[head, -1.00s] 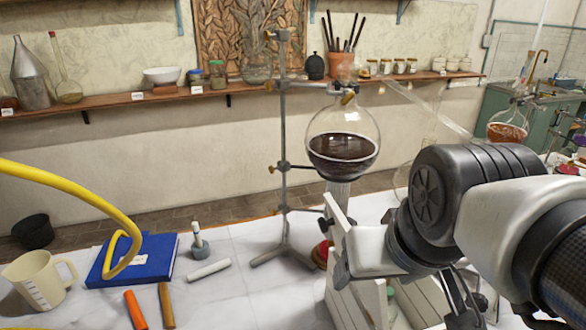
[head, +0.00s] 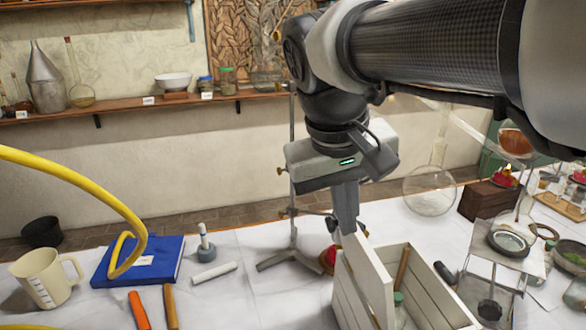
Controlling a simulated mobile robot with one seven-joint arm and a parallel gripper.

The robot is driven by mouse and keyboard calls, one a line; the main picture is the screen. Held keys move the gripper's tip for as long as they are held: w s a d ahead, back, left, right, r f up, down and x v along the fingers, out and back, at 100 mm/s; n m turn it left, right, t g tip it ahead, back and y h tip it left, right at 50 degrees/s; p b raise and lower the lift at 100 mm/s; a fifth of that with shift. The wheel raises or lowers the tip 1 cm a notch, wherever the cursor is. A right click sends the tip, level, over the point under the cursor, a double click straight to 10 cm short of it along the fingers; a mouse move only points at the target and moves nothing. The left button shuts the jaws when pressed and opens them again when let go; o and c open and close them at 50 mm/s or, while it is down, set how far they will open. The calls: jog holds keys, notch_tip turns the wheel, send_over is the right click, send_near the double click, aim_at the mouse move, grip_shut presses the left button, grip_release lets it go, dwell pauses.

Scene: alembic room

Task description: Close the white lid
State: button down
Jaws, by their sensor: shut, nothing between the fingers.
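The white lid (head: 367,277) is a slatted wooden panel standing steeply upright at the left side of the white box (head: 437,300). The box is open, and a brown stick (head: 402,266) and a green-tinted bottle (head: 398,307) show inside it. My gripper (head: 348,228) points down with its fingers shut and empty. Its fingertips are at the upper far corner of the lid, partly hidden by the lid's edge. I cannot tell whether they touch it.
A metal stand (head: 292,240) and a red object (head: 328,258) are close left of the lid. A tripod with a dish (head: 507,242) stands right of the box. A blue book (head: 140,262), a beaker (head: 45,278) and a yellow hose (head: 90,188) are at left.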

jog(key=w+a+g+h+b, duration=0.2)
jog(key=w+a+h+b, duration=0.1)
jog(key=w+a, duration=0.7)
jog(key=d+r+b+x, duration=0.1)
jog(key=b+x, duration=0.3)
jog(key=x, duration=0.6)
jog(key=shift+d, duration=0.55)
jog(key=shift+w, duration=0.1)
